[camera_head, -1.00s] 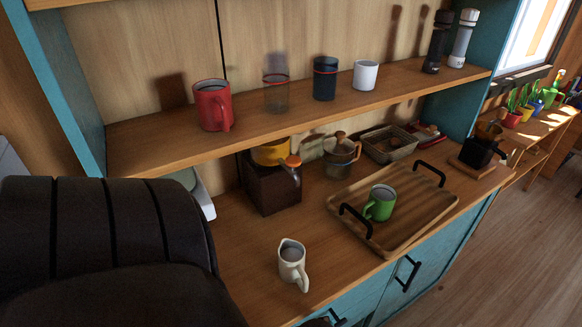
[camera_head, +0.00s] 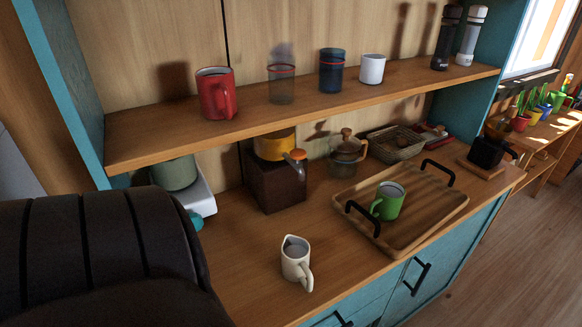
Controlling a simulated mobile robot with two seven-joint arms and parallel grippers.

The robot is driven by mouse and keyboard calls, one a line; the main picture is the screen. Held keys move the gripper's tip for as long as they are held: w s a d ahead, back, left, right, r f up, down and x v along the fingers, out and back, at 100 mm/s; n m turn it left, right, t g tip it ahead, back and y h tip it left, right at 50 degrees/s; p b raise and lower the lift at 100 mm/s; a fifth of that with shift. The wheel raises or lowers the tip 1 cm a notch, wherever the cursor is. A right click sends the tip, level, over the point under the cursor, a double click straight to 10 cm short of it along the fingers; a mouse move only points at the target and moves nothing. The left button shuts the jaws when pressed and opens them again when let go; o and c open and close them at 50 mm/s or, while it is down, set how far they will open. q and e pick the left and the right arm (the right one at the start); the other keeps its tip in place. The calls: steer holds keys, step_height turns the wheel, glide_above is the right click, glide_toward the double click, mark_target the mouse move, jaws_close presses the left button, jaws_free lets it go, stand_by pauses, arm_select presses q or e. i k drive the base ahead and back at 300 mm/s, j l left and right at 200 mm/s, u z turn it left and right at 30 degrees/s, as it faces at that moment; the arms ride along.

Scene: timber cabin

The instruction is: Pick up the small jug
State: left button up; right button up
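The small jug (camera_head: 294,259) is cream-white, with a pouring lip and a handle turned toward the front right. It stands upright on the wooden counter (camera_head: 245,243) near its front edge. Nothing touches it. A large dark padded shape fills the lower left and hides that part of the counter; I cannot tell what it is. Neither of my grippers is in view.
A wooden tray (camera_head: 424,220) with black handles holds a green mug (camera_head: 388,202), right of the jug. Behind stand a dark brown box-shaped grinder (camera_head: 275,184) and a glass pot (camera_head: 345,157). A shelf (camera_head: 300,113) with a red mug (camera_head: 216,95) overhangs the counter's back.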

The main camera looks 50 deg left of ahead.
mark_target(296, 250)
steer(key=i+j+u, duration=0.1)
steer(key=u, duration=1.7)
steer(key=k+l+z, duration=0.2)
